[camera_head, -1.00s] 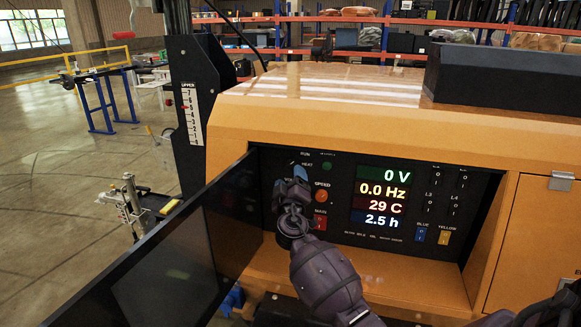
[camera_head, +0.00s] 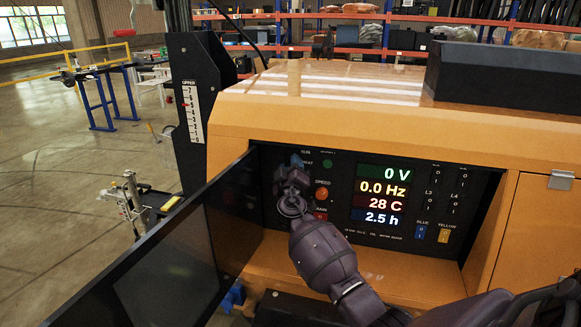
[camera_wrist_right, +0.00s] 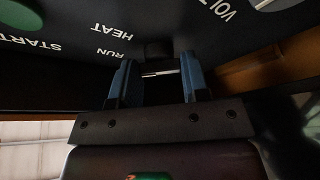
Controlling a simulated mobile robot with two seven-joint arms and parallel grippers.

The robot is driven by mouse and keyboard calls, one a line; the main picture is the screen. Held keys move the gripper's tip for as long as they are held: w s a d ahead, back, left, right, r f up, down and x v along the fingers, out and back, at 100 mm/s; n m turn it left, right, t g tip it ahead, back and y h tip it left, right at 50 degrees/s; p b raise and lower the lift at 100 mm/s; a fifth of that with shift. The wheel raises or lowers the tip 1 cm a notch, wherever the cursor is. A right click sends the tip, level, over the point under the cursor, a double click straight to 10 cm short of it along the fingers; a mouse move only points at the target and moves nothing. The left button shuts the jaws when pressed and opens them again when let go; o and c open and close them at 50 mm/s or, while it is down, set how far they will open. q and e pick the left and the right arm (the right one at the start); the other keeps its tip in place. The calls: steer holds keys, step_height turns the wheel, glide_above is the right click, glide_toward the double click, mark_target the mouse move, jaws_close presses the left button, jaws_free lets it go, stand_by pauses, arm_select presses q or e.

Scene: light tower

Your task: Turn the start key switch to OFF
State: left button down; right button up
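The start key switch is mostly hidden behind my right gripper (camera_head: 294,162) in the head view, at the upper left of the dark control panel (camera_head: 343,170). In the right wrist view, a dark knob (camera_wrist_right: 159,50) with a white line below it shows between the two blue fingers of my right gripper (camera_wrist_right: 157,82). The fingers are apart, one on each side, and contact with the knob cannot be made out. The labels RUN, HEAT and START appear upside down and tilted beside it. My left gripper is not in view.
An open dark door (camera_head: 165,250) stands left of the panel recess. Blue (camera_head: 421,232) and yellow (camera_head: 444,235) switches sit farther right.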

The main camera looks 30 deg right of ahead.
steer(key=shift+c, duration=0.7)
steer(key=n+g+y+p, duration=0.1)
steer(key=n+p, duration=0.2)
steer(key=n, duration=0.1)
steer(key=n+y+p, duration=0.2)
steer(key=n+p, duration=0.2)
steer(key=n, duration=0.1)
steer(key=shift+r+n+g, duration=0.2)
steer(key=shift+n+g, duration=0.1)
steer(key=shift+g, duration=0.1)
steer(key=shift+s+y, duration=0.1)
steer(key=shift+y, duration=0.2)
steer(key=o, duration=0.9)
